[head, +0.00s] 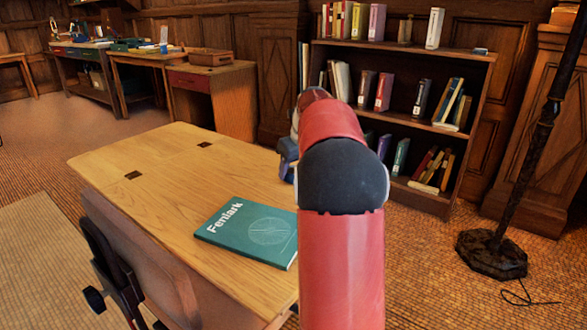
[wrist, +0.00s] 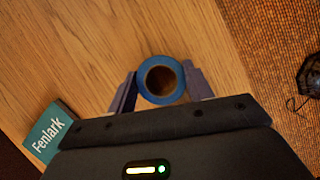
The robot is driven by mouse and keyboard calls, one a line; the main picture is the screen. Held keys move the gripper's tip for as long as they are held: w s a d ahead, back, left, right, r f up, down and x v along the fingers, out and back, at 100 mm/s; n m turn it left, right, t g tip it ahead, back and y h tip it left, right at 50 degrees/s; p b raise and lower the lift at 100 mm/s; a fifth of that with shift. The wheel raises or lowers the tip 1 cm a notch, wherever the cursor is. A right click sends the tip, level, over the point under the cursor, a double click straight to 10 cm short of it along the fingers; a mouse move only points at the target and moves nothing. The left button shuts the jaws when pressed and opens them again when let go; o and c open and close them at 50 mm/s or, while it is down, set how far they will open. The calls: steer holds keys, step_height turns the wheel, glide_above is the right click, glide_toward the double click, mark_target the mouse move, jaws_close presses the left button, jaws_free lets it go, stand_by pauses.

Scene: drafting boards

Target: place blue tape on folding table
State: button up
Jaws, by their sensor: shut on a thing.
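The blue tape (wrist: 143,83) is a ring roll with a brown inside, seen in the wrist view between the two fingers of my gripper (wrist: 160,86). The fingers press on its left and right sides. The folding table (head: 160,165) has a light wood top and lies below the tape in the wrist view. Whether the tape touches the table top cannot be told. In the head view my red arm hides most of my gripper and the tape; a bluish bit of the gripper (head: 287,158) shows over the table's right edge.
A teal book (head: 245,232) marked Fenlark lies on the table's near right part. The table top's left and far parts are clear. A bookshelf (head: 400,40) stands behind, a dark floor lamp (head: 495,250) at right, and wooden desks (head: 212,72) at back left.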

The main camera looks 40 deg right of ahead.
steer(key=o, duration=1)
steer(key=shift+f, duration=0.1)
steer(key=shift+c, duration=0.2)
steer(key=p+v, duration=0.1)
steer(key=v, duration=1.1)
steer(key=shift+p, duration=0.35)
steer(key=shift+s, duration=0.15)
